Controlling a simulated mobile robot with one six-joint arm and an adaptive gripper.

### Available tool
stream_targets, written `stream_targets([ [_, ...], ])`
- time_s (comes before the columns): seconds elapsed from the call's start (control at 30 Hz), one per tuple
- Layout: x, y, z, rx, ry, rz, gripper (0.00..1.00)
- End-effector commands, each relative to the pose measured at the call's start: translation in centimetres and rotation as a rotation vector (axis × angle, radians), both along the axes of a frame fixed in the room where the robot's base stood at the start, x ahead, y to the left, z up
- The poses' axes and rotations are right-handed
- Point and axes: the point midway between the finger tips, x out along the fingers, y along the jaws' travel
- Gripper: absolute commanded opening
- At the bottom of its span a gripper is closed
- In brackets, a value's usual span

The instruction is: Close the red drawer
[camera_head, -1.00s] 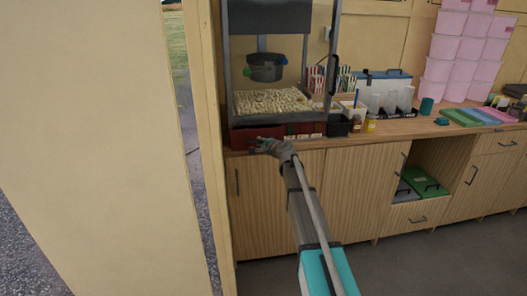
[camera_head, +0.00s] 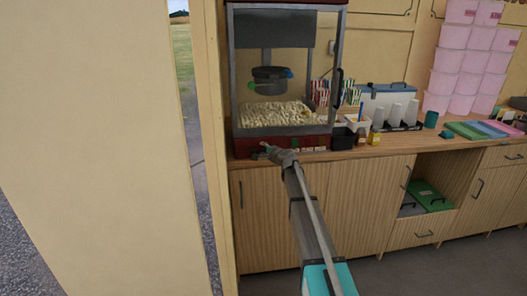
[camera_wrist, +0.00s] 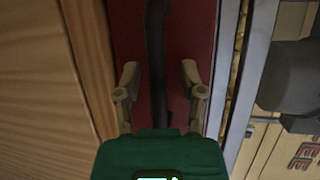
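The red drawer (camera_head: 245,146) sits low in the front of the popcorn machine (camera_head: 275,118), on the wooden counter. Its red front (camera_wrist: 190,25) with a dark bar handle (camera_wrist: 157,45) fills the middle of the wrist view. My gripper (camera_head: 265,151) is at this front in the head view and hides part of it. In the wrist view my gripper (camera_wrist: 160,77) is open, one finger on each side of the handle, with gaps to it. Whether the fingertips touch the red front, and how far the drawer stands out, I cannot tell.
A black container (camera_head: 342,138) and small bottles (camera_head: 374,136) stand right of the machine. Wooden cabinets (camera_head: 375,205) lie below the counter (camera_head: 400,140). A pale wall panel (camera_head: 95,150) stands close on the left. The floor (camera_head: 430,270) in front of the cabinets is clear.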

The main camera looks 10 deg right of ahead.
Motion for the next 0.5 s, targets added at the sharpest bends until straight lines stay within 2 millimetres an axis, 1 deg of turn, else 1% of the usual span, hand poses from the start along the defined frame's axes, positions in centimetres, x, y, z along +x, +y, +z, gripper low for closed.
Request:
stream_targets([
  [0.33,-0.26,0.01,-0.04,-0.001,0.001,0.001,0.54],
  [0.5,-0.99,0.03,-0.05,-0.001,0.001,0.001,0.54],
])
